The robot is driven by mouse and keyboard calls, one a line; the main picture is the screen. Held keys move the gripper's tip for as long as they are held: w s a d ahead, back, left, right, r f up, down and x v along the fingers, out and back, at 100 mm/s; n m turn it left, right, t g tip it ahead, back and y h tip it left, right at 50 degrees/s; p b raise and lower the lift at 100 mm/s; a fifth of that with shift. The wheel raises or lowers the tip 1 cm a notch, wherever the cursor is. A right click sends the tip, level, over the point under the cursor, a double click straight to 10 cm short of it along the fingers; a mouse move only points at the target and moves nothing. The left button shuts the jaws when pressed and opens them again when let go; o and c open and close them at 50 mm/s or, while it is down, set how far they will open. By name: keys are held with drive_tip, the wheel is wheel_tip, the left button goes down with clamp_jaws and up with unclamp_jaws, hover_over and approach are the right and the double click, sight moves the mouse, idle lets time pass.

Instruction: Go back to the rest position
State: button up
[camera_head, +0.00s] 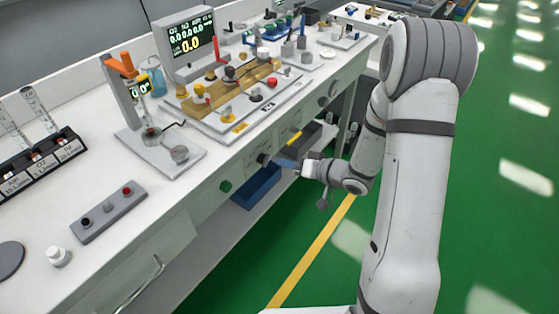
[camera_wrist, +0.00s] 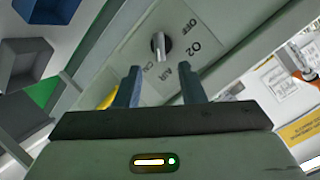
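My gripper (camera_wrist: 160,82) is open in the wrist view, with its two blue-grey fingers apart and nothing held between them. Just beyond the fingertips is a grey selector knob (camera_wrist: 160,46) on a light panel marked OFF, O2 and AIR, plus another label partly hidden by a finger. The fingers look clear of the knob. In the head view my gripper (camera_head: 287,163) is in front of the bench's front face, close to a dark knob (camera_head: 262,158). My arm reaches down from the right over the green floor.
The white bench (camera_head: 95,215) carries a monitor (camera_head: 187,40), a brass-coloured block, a grey button box (camera_head: 107,212) and labelled vials. A blue bin (camera_head: 257,186) and a grey bin (camera_head: 300,141) sit below the bench top. Green floor (camera_head: 490,130) is open at right.

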drive_tip(key=shift+s+d+r, duration=0.15)
drive_tip(key=shift+s+d, duration=0.2)
drive_tip(key=shift+d, duration=0.1)
drive_tip(key=shift+r, duration=0.1)
drive_tip(key=s+d+r+m+h+p, duration=0.15)
drive_tip(key=d+r+h+p, duration=0.45)
drive_tip(key=d+r+h, duration=0.75)
drive_tip(key=s+a+r+g+p, duration=0.1)
drive_tip(key=s+r+g, duration=0.1)
drive_tip(key=s+r, duration=0.2)
drive_tip(key=s+a+r+g+y+p, duration=0.1)
drive_tip(key=s+r+p, duration=0.1)
drive_tip(key=s, duration=0.8)
drive_tip(key=s+a+r+g+y+p, duration=0.1)
drive_tip(key=s+a+r+g, duration=0.1)
drive_tip(key=s+r, duration=0.3)
drive_tip(key=shift+s+r+m+g, duration=0.3)
drive_tip(key=shift+s+m, duration=0.15)
drive_tip(key=shift+s, duration=0.45)
drive_tip(key=shift+c, duration=0.2)
